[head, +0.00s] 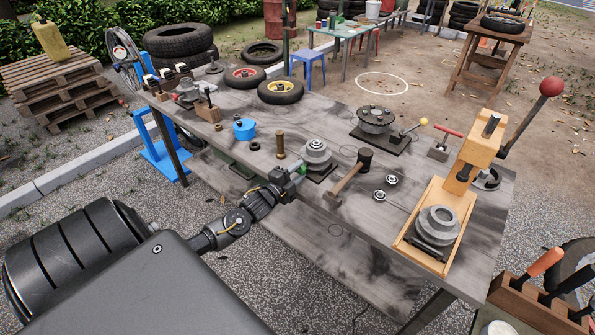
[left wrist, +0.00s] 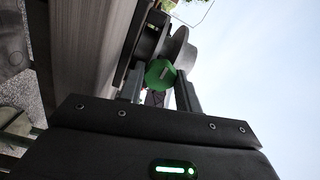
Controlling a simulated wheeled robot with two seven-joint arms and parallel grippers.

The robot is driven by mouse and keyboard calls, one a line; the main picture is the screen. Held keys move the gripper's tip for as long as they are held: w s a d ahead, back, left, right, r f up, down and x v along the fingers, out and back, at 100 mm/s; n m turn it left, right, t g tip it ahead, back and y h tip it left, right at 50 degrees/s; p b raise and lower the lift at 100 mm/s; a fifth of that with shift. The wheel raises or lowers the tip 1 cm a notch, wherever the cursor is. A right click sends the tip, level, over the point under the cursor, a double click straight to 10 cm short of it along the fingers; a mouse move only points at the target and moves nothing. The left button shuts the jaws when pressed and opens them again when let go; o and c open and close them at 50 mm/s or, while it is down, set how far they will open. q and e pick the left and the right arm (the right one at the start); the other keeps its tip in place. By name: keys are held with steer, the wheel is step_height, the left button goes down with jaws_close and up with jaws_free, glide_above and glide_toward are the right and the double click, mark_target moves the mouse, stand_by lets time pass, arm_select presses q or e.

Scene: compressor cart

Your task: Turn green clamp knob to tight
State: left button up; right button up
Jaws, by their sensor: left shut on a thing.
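The green clamp knob (left wrist: 160,73) sits between the two fingers of my left gripper (left wrist: 160,92) in the left wrist view. A light mark shows on its face. In the head view the knob (head: 302,169) is a small green spot at the near left side of a grey stepped clamp fixture (head: 317,153) on a dark base plate. My left gripper (head: 290,180) reaches it from the table's near edge and is shut on it. The fingertips' contact is small in the head view. My right gripper is not in view.
A wooden press (head: 440,220) stands at the right of the grey table (head: 350,255). Tyred wheels (head: 281,91) lie at the back edge.

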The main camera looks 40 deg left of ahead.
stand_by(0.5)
arm_select(q)
steer(key=o, duration=0.7)
steer(key=shift+c, duration=0.2)
steer(key=o, duration=0.3)
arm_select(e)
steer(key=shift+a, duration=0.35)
arm_select(q)
steer(key=shift+s, duration=0.1)
steer(key=shift+s+f, duration=0.1)
steer(key=shift+s, duration=0.25)
steer(key=s+b, duration=0.1)
steer(key=s, duration=0.9)
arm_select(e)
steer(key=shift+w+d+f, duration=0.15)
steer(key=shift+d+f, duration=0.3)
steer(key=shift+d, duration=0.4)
